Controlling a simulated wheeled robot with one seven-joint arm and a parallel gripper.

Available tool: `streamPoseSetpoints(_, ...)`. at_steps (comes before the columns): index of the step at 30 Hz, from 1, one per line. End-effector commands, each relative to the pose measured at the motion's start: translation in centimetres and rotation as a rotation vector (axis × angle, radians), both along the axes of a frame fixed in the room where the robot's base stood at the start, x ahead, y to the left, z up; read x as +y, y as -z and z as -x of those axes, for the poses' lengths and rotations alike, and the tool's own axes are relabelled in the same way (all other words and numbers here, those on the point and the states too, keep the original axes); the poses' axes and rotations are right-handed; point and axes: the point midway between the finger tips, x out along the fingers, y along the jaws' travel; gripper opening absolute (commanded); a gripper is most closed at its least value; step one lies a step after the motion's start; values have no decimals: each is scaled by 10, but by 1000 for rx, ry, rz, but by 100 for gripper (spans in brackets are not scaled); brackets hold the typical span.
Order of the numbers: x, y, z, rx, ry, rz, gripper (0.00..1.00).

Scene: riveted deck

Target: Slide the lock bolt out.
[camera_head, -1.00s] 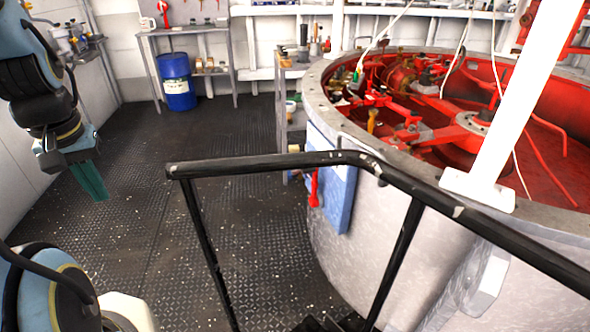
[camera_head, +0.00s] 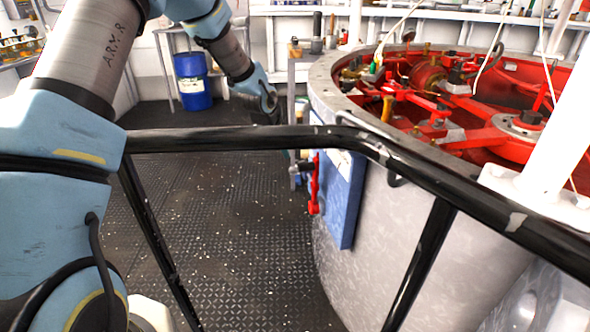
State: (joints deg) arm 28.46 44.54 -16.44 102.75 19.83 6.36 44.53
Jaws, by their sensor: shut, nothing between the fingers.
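A blue panel (camera_head: 340,198) is on the side of the large round grey housing (camera_head: 400,215). A red handle-like piece (camera_head: 314,186) stands upright along the panel's left edge; it looks like the lock bolt's grip, but the bolt itself is too small to make out. My gripper (camera_head: 266,112) is beyond the black railing, up and to the left of the red piece, and apart from it as far as I can see. The railing and my wrist partly hide it, and its fingertips do not show clearly. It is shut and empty.
The black railing (camera_head: 240,139) crosses the view in front of the panel. A white post (camera_head: 556,120) stands at right on the housing rim. A blue drum (camera_head: 192,82) stands at the back. The dark deck floor (camera_head: 230,230) left of the housing is clear.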

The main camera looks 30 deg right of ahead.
Motion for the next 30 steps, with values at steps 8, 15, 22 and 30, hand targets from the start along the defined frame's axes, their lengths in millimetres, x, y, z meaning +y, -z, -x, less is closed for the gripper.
streamPoseSetpoints(8, -2, 6, -1, 4, -2, -2, 0)
streamPoseSetpoints(15, -17, 40, -11, 3, -1, -2, 0)
streamPoseSetpoints(22, -32, 72, -22, 2, -2, -3, 0)
streamPoseSetpoints(30, -39, 87, -27, 2, -4, -1, 0)
